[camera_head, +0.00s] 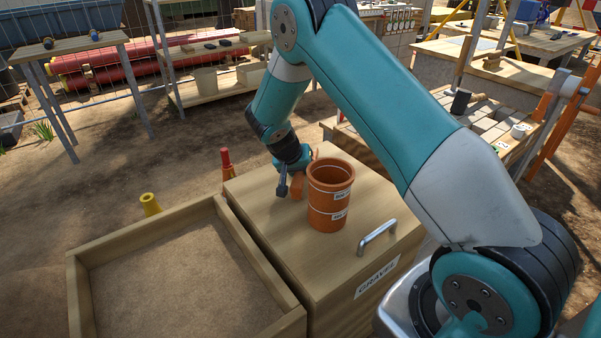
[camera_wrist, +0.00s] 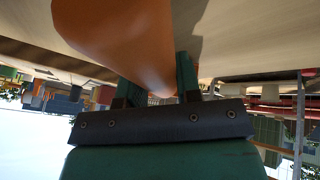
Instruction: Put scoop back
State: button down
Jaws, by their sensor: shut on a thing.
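An orange-brown piece, which looks like the scoop (camera_head: 297,186), shows beside my gripper (camera_head: 284,186) in the head view, just left of the terracotta pot (camera_head: 329,210). The pot stands upright on the wooden gravel box (camera_head: 275,228) and bears white labels; its inside is mostly hidden. In the wrist view the smooth orange scoop (camera_wrist: 120,35) tapers down between the two fingers of my gripper (camera_wrist: 156,82), which is shut on it. Much of the scoop is hidden in the head view, so its full shape cannot be told.
A metal handle (camera_head: 377,237) stands on the box top. A sand-filled wooden tray (camera_head: 85,305) adjoins the box at left. A yellow post (camera_head: 150,204) and a red post (camera_head: 227,163) stand behind. Workbenches are further back and right.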

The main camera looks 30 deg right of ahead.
jog(key=shift+f, duration=0.35)
jog(key=c, duration=0.8)
grip_release()
jog(key=shift+r, duration=0.15)
jog(key=s+a+r+n+y+p, duration=0.1)
jog(key=s+a+r+n+y, duration=0.1)
jog(key=s+a+r, duration=0.5)
jog(key=s+a+r+n+y, duration=0.1)
jog(key=a+r+n+y, duration=0.1)
jog(key=a+r, duration=0.6)
jog(key=s+a+r+n+y, duration=0.2)
jog(key=s+a+r+n, duration=0.1)
jog(key=s, duration=0.5)
jog(key=s+a+r+n+g+y, duration=0.1)
jog(key=s+a+r+n+y, duration=0.1)
jog(key=s, duration=0.6)
jog(key=s+a+r+n+g+y, duration=0.1)
jog(key=s+a+r+n, duration=0.3)
jog(key=s, duration=0.5)
notch_tip(320, 180, up, 2)
jog(key=shift+r+n+y, duration=0.2)
jog(key=shift+n+y, duration=0.2)
jog(key=shift+n, duration=0.6)
jog(key=shift+a, duration=0.1)
